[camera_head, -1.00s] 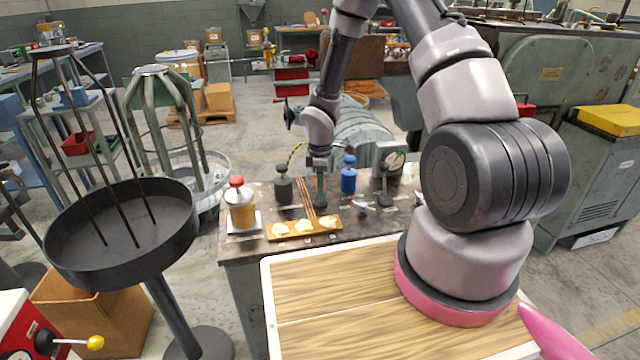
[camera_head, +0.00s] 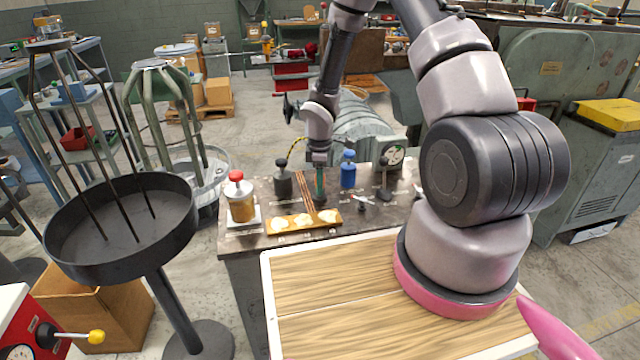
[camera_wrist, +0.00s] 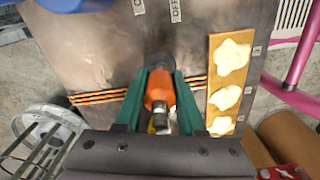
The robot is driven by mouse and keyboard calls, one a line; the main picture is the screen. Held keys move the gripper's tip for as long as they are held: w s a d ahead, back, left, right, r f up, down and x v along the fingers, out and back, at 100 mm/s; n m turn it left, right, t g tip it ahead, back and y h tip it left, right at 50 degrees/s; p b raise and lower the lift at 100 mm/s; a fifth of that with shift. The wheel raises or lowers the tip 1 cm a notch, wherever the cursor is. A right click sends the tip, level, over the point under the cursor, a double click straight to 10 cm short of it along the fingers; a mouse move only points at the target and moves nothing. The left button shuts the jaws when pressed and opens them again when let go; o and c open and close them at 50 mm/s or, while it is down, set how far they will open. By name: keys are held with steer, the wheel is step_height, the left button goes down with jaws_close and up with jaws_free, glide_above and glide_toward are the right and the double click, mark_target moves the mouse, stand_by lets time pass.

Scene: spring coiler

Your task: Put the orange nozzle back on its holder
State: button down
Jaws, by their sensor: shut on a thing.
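My gripper (camera_wrist: 161,100) has green fingers, shut on the orange nozzle (camera_wrist: 160,88) between them. The nozzle has a metal end toward the wrist camera. In the head view my gripper (camera_head: 319,186) points down over the grey bench, between the copper rods and the blue bottle. The nozzle is hardly visible there, and whether it touches anything below is unclear.
Copper rods (camera_head: 305,188) lie beside my gripper. A wooden board with pale lumps (camera_head: 303,222) is in front. A dark bottle (camera_head: 282,182) and red-capped jar (camera_head: 240,198) stand left, a blue bottle (camera_head: 348,172) and dark stand (camera_head: 384,180) right. A wooden-topped table (camera_head: 340,290) is nearer.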

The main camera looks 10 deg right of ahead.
steer(key=shift+f, duration=0.5)
stand_by(0.3)
steer(key=shift+c, duration=2.2)
jaws_free()
step_height(320, 180, up, 24)
steer(key=shift+f, duration=0.1)
